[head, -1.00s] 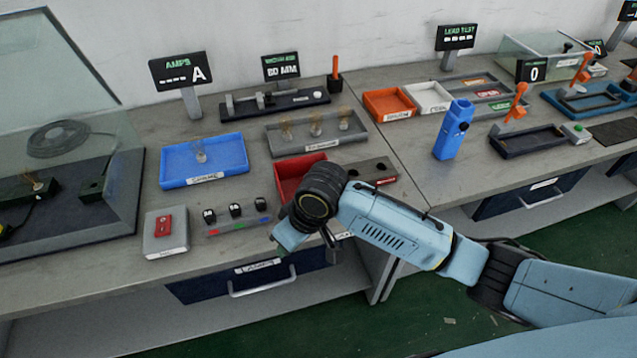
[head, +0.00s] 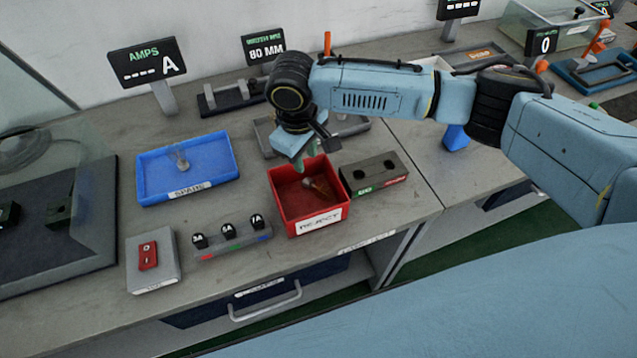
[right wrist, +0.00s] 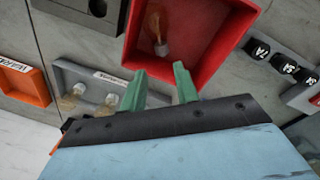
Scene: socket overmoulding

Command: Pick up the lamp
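A lamp (head: 318,187) with an amber-tinted bulb lies on its side in the red reject bin (head: 322,222). In the right wrist view the lamp (right wrist: 158,32) lies beyond my fingertips, inside the bin (right wrist: 205,50). My right gripper (head: 304,158) is over the bin's back edge. Its two green fingers (right wrist: 160,84) are apart with nothing between them. More lamps (right wrist: 72,100) stand in the grey tray (right wrist: 60,72), which my arm mostly hides in the head view. A clear lamp (head: 181,160) stands in the blue spare tray (head: 210,175). My left gripper is not in view.
A grey block with two holes (head: 374,172) stands right of the bin. A row of black-capped switches (head: 228,234) and a box with a red switch (head: 150,262) lie to its left. The bench between the spare tray and the switches is clear.

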